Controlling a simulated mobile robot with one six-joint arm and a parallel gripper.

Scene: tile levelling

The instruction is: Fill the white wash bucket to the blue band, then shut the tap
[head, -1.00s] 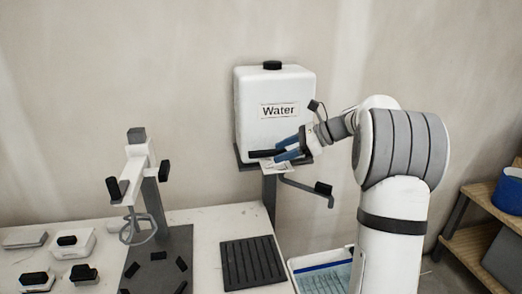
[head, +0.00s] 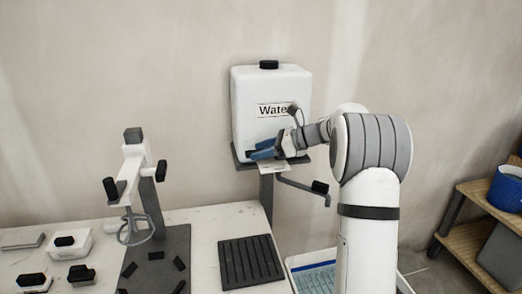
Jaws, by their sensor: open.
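The white wash bucket (head: 294,263) stands at the bottom centre, partly hidden by my arm. A blue band runs along its inner wall, and pale blue rippled water (head: 318,280) shows inside. I cannot tell the exact level against the band. A white water tank (head: 270,88) stands above on a dark bracket, with a grey pipe (head: 297,185) and a black end piece below it. My gripper (head: 262,150) is open, with its blue fingers at the tank's lower front. The fingers cover the dark bar there, and I cannot tell whether they touch it.
A white card (head: 274,167) hangs below the tank. The worktop (head: 212,225) carries a black ribbed mat (head: 250,262), a grey-and-white stand (head: 140,185) and several small blocks at left. A wooden shelf (head: 470,243) with a blue bucket (head: 507,190) is at right.

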